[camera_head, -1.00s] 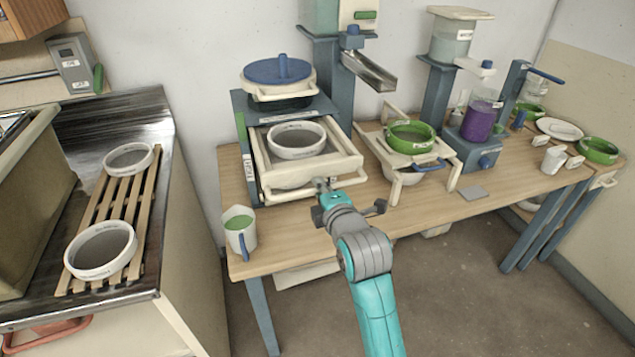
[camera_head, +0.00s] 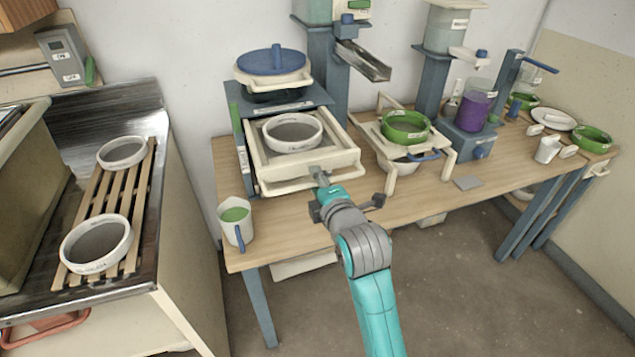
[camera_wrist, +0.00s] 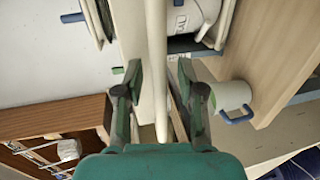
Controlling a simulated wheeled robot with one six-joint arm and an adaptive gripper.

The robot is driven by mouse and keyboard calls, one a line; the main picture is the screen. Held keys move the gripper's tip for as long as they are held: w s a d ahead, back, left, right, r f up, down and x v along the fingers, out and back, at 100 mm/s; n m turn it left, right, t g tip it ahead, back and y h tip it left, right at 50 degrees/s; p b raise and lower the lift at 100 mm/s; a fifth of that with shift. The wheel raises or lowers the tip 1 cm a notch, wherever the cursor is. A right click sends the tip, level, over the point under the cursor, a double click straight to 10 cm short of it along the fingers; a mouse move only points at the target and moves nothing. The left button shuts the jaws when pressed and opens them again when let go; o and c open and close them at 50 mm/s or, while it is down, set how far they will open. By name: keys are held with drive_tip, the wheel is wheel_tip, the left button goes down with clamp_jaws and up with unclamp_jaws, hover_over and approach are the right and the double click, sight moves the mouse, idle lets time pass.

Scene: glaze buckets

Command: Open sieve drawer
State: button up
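The sieve drawer (camera_head: 345,162) is a cream frame that sticks out from the front of the blue-grey sieve housing (camera_head: 300,104) on the wooden table. A white sieve ring (camera_head: 292,143) with a grey mesh sits in it. My gripper (camera_head: 321,181) is at the front of the drawer, near the middle of its front edge. In the wrist view my gripper (camera_wrist: 160,80) has its two dark fingers apart, on either side of a cream bar (camera_wrist: 157,50), with narrow gaps seen at both sides. Whether either finger touches the bar is not clear.
A white mug of green glaze (camera_head: 235,222) stands left of the drawer near the table edge. A blue-lidded pot (camera_head: 272,62) sits on the housing. A cream stand with a green sieve (camera_head: 404,128) is close on the right. The floor before the table is clear.

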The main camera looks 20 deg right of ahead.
drive_tip(key=s+r, duration=0.1)
drive_tip(key=s, duration=0.6)
drive_tip(key=shift+s+r, duration=0.15)
drive_tip(key=shift+r, duration=0.05)
drive_tip(key=shift+f, duration=0.1)
drive_tip(key=s+f+m, duration=0.8)
drive_tip(key=s+f, duration=0.8)
drive_tip(key=s, duration=0.1)
drive_tip(key=s+f+m+g, duration=0.1)
drive_tip(key=s+m, duration=0.9)
drive_tip(key=s, duration=1.5)
drive_tip(key=shift+d, duration=0.15)
